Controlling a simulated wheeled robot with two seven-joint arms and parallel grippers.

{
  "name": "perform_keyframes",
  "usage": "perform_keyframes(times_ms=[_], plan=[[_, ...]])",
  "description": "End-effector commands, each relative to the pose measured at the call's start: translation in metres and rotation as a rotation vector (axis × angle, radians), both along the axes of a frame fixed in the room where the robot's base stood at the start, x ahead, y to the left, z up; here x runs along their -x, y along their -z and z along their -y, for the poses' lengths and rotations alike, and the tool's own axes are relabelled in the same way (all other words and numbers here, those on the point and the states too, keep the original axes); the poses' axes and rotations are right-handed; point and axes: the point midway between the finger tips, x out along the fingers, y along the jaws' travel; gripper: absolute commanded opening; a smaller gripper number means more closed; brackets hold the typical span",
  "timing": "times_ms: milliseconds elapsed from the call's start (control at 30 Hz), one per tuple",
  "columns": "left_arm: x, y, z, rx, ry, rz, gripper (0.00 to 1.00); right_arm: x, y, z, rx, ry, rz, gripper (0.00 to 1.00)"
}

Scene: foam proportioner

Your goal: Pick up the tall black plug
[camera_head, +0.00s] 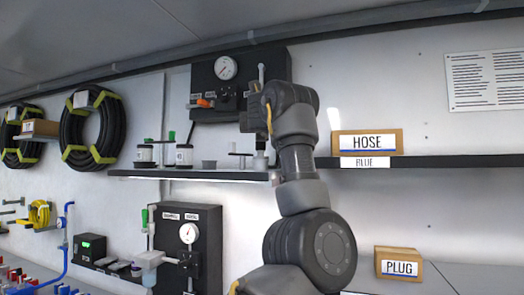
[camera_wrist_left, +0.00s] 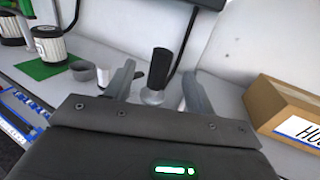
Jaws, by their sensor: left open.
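The tall black plug (camera_wrist_left: 159,68) stands upright on the shelf in the left wrist view, with a grey metallic lower part (camera_wrist_left: 152,96). My left gripper (camera_head: 257,125) is at the shelf in the head view, below the upper gauge panel. In the left wrist view its two fingers are spread, one on each side of the plug, with gaps visible on both sides. It holds nothing. In the head view the gripper and wrist largely hide the plug. My right gripper is in neither view.
A cardboard box labelled HOSE (camera_head: 367,142) stands on the shelf (camera_head: 430,161) right of my wrist; it also shows in the wrist view (camera_wrist_left: 285,108). White-bodied canisters (camera_head: 184,155) stand to the left. A PLUG box (camera_head: 398,264) sits below.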

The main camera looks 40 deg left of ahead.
Motion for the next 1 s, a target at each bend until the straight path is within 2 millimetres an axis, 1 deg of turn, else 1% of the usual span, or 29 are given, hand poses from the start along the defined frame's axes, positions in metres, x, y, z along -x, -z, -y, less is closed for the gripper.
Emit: perform_keyframes(times_ms=[33, 100, 300, 400, 533, 633, 800, 1000], plan=[[-0.006, -0.002, -0.005, -0.001, -0.001, -0.005, 0.55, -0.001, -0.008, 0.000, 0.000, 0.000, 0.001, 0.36], [-0.012, -0.001, -0.010, 0.000, 0.000, -0.004, 0.55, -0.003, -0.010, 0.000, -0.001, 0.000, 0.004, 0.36], [-0.018, 0.000, -0.012, -0.001, 0.004, -0.001, 0.55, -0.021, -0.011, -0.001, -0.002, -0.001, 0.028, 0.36], [-0.023, -0.001, -0.016, 0.000, 0.004, -0.004, 0.55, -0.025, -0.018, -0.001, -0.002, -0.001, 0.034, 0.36], [-0.038, -0.002, -0.029, -0.001, 0.003, -0.006, 0.55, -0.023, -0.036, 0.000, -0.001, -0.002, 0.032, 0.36], [-0.049, -0.001, -0.038, -0.002, 0.004, -0.006, 0.55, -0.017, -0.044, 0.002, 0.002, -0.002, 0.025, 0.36], [-0.058, 0.003, -0.045, 0.000, 0.006, -0.003, 0.55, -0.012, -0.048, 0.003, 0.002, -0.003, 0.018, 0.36], [-0.058, 0.004, -0.045, 0.000, 0.007, -0.001, 0.55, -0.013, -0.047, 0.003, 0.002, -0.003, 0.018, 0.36]])
